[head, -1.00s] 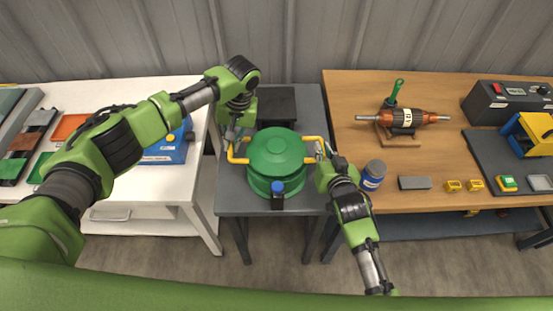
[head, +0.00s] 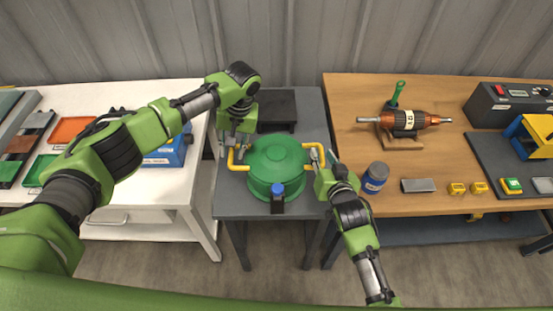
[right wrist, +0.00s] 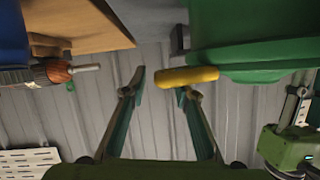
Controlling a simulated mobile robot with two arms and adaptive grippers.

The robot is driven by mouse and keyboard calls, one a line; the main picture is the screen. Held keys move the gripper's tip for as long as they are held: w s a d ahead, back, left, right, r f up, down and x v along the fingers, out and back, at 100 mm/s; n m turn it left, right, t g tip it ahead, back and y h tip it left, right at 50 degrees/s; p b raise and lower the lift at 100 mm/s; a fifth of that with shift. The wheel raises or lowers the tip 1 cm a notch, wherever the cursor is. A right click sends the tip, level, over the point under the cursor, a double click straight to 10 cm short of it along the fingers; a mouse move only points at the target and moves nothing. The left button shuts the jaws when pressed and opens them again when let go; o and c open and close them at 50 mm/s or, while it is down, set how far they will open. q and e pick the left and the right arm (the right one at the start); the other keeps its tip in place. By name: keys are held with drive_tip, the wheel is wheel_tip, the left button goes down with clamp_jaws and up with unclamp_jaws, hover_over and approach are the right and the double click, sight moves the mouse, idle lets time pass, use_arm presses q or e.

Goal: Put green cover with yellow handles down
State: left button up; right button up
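The green cover (head: 272,158) is a round drum with yellow handles on its two sides. It sits upright over the grey table (head: 228,204), and appears to rest there. My left gripper (head: 235,142) is at the left yellow handle (head: 235,160), its fingers apart; whether they touch the handle is hard to see. My right gripper (head: 325,157) is open at the right yellow handle (head: 312,146). In the right wrist view the right fingers (right wrist: 160,82) are spread wide, with the handle (right wrist: 187,76) end close to one fingertip.
A dark block with a blue knob (head: 277,187) stands in front of the cover. A black plate (head: 277,106) lies behind it. The wooden table (head: 350,95) at right holds a copper rotor (head: 425,120) and a blue can (head: 374,179). A white table (head: 150,215) stands at left.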

drive_tip(key=shift+s, duration=0.2)
use_arm(q)
drive_tip(key=v, duration=1.1)
drive_tip(key=shift+r, duration=0.2)
use_arm(e)
drive_tip(key=v, duration=1.1)
drive_tip(key=shift+s+r, duration=0.25)
drive_tip(key=shift+s, duration=0.05)
use_arm(q)
drive_tip(key=shift+s, duration=0.15)
use_arm(e)
drive_tip(key=shift+d+f, duration=0.1)
